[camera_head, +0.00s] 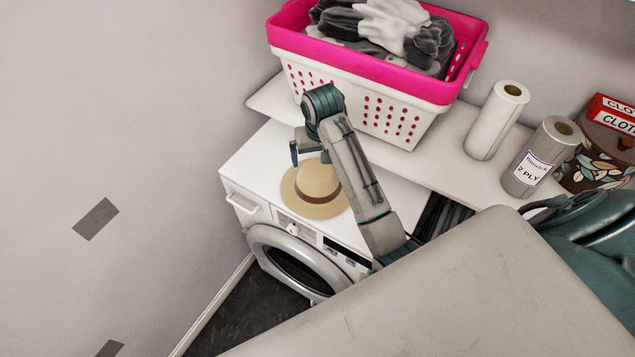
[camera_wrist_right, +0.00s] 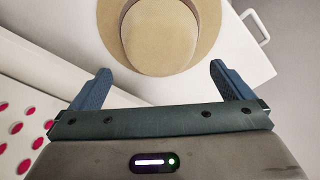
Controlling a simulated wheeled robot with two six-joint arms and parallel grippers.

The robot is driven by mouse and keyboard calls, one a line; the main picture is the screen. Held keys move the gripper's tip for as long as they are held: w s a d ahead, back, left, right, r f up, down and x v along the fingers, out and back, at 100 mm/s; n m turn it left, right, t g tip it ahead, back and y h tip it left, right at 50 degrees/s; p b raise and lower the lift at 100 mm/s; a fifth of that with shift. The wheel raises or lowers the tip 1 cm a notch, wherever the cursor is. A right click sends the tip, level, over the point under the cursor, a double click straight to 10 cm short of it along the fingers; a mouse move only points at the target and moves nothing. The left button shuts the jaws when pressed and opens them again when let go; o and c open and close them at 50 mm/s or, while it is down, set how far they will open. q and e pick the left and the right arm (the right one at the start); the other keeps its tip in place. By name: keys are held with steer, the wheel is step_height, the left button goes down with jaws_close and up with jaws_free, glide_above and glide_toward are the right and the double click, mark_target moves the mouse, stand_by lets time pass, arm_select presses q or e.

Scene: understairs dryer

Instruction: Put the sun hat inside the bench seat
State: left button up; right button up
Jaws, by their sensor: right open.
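The sun hat (camera_head: 318,184) is tan with a brown band and lies brim down on top of the white dryer (camera_head: 252,165). It also shows at the top of the right wrist view (camera_wrist_right: 160,30), partly cut off. My right gripper (camera_head: 307,153) is above and beside the hat, near its back edge. In the right wrist view its two blue fingers (camera_wrist_right: 160,85) are wide apart with nothing between them, and the hat lies beyond the tips. My left gripper is not in view. I cannot make out the bench seat.
A pink and white laundry basket (camera_head: 345,75) with clothes stands on the shelf (camera_head: 448,150) behind the dryer. Two paper rolls (camera_head: 497,120) and a patterned box (camera_head: 605,150) stand to its right. A large pale surface (camera_head: 470,290) fills the lower right. A wall is at left.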

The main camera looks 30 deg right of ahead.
mark_target(318, 168)
steer(key=shift+w+f, duration=0.1)
steer(key=shift+f, duration=0.35)
steer(key=shift+w+d+f, duration=0.15)
steer(key=shift+f, duration=0.2)
step_height(318, 168, down, 4)
steer(key=p, duration=0.3)
steer(key=shift+w+f, duration=0.1)
steer(key=shift+f, duration=0.55)
steer(key=shift+w+f, duration=0.1)
steer(key=c, duration=0.9)
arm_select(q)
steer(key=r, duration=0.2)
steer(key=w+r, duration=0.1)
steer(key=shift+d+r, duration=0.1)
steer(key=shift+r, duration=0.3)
arm_select(e)
steer(key=shift+c, duration=0.3)
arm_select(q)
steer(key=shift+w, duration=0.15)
arm_select(e)
steer(key=shift+w+r, duration=0.1)
steer(key=shift+r, duration=0.1)
